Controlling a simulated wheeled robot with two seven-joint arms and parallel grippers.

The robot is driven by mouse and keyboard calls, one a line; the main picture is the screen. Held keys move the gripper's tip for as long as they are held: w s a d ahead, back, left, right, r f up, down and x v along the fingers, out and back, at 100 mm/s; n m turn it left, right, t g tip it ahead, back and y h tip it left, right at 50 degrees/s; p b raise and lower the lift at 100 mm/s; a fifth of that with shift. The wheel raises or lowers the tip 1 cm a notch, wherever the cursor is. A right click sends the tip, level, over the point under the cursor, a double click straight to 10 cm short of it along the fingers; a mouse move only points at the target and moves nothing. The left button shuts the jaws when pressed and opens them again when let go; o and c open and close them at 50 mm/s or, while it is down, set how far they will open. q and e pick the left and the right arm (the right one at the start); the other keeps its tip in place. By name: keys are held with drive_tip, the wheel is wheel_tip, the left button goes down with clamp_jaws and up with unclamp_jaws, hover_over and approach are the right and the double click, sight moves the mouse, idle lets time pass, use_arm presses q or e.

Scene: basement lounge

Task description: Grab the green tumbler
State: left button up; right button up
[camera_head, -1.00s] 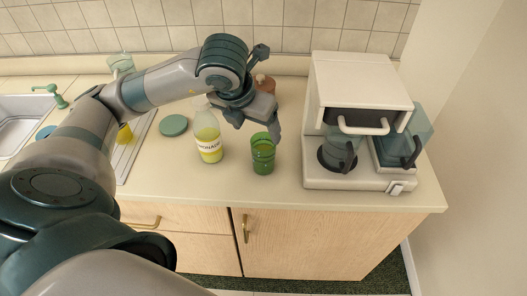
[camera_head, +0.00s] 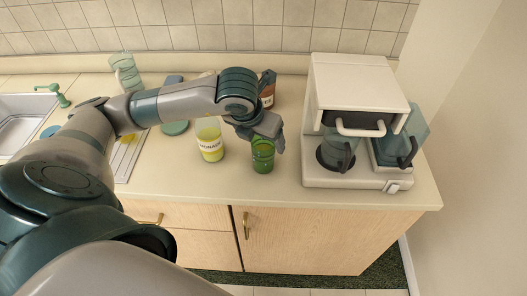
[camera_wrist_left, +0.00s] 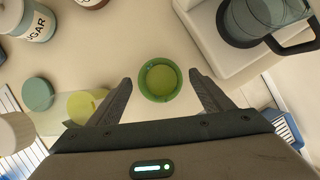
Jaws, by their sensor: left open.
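The green tumbler (camera_head: 262,158) stands upright on the counter, between the lemonade bottle and the coffee machine. In the left wrist view the tumbler (camera_wrist_left: 160,79) is seen from above, centred ahead of and between the spread fingers. My left gripper (camera_head: 266,140) is open and sits right at the tumbler's upper part, hiding some of its rim in the head view. The two fingers (camera_wrist_left: 160,88) show apart in the wrist view, one on each side of the tumbler. My right gripper is not in view.
A lemonade bottle (camera_head: 209,145) stands just left of the tumbler. A white coffee machine (camera_head: 358,85) with a glass jug stands to the right. A brown bottle (camera_head: 267,88) is behind my gripper. A sink (camera_head: 22,122) is at the far left. The counter's front strip (camera_head: 300,198) is clear.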

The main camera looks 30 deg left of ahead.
use_arm(q)
drive_tip(key=shift+x, duration=1.15)
drive_tip(key=c, duration=1.8)
drive_tip(key=shift+r, duration=0.15)
drive_tip(key=shift+c, duration=0.2)
wheel_tip(320, 180, up, 10)
drive_tip(key=b, duration=0.2)
drive_tip(key=shift+b, duration=0.35)
